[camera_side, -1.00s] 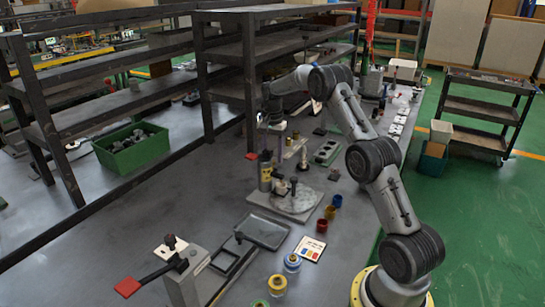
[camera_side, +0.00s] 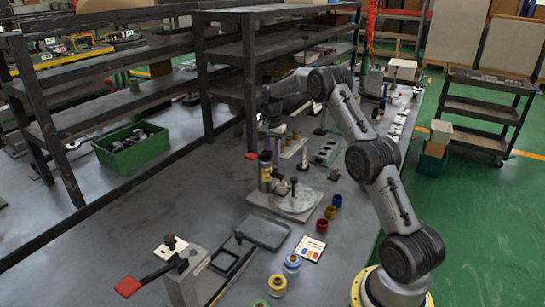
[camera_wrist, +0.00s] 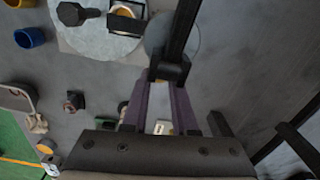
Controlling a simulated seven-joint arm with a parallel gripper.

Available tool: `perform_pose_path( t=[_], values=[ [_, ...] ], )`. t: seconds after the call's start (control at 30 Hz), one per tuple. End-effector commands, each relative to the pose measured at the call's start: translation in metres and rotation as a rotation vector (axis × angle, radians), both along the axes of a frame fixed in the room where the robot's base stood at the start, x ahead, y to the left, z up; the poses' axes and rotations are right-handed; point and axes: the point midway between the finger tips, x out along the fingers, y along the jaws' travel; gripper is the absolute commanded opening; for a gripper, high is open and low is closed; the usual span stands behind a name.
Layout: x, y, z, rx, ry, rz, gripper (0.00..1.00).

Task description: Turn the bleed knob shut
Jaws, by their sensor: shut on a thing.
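My gripper (camera_wrist: 166,82) points down over the work, its fingertips closed on the black hub of a bar-handled part (camera_wrist: 182,35). The bar runs from the hub to the top of the wrist view, over a grey disc. In the side view my gripper (camera_side: 274,132) is above a dark cylinder with a yellow band (camera_side: 265,172); a red handle end (camera_side: 251,156) shows just left of its top. A separate black knob (camera_wrist: 76,14) lies or stands on a round grey plate (camera_wrist: 108,42). The frames do not label which part is the bleed knob.
A shallow tray (camera_side: 263,232) lies in front. A dark shelf rack (camera_side: 248,60) rises close behind my gripper. Open bench lies to the left.

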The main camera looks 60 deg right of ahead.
Motion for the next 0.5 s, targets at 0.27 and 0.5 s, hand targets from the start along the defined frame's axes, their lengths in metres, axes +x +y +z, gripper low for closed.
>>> perform_pose_path(
  t=[0.27,0.5],
  values=[
    [-0.0003,-0.0003,0.0012,-0.001,-0.001,-0.076,0.00],
    [-0.0010,-0.0002,0.0012,-0.001,-0.001,-0.235,0.00]
  ],
)
